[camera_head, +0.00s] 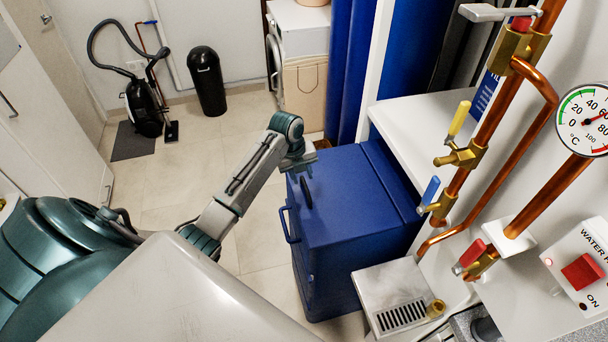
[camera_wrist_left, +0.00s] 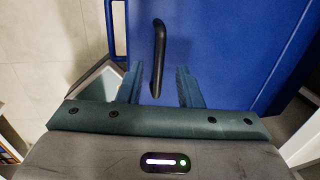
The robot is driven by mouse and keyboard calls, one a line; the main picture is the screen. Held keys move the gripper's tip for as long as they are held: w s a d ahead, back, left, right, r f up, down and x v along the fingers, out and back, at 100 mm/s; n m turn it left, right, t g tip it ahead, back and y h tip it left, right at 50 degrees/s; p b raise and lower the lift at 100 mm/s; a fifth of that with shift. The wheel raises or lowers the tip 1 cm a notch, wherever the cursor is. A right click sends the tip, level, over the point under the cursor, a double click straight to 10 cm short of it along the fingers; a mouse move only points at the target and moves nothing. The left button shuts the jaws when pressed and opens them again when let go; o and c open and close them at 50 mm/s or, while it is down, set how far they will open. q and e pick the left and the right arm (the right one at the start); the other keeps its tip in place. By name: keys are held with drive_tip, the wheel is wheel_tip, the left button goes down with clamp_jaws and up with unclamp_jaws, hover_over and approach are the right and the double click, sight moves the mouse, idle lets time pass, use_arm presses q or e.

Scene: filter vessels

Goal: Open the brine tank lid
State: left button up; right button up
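The brine tank (camera_head: 335,270) is a blue box in the middle of the head view. Its flat blue lid (camera_head: 350,200) lies shut on top, with a dark bar handle (camera_head: 305,193) near its left edge. The handle also shows in the left wrist view (camera_wrist_left: 158,50). My left gripper (camera_head: 301,168) is over the lid's left part, close to the handle. In the left wrist view its two fingers (camera_wrist_left: 159,78) are apart, with the lower part of the handle between them in the picture. I cannot tell whether they touch it. My right gripper is not in view.
Copper pipes with yellow, blue and red valves (camera_head: 455,150) and a gauge (camera_head: 588,120) stand to the right. A white shelf (camera_head: 430,125) and a drain tray (camera_head: 395,285) adjoin the tank. A bin (camera_head: 207,80) and a vacuum cleaner (camera_head: 145,105) stand behind.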

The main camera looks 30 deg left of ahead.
use_arm(q)
drive_tip(key=shift+w+d+f, duration=0.1)
drive_tip(key=shift+w+f, duration=0.05)
drive_tip(key=shift+f, duration=1.15)
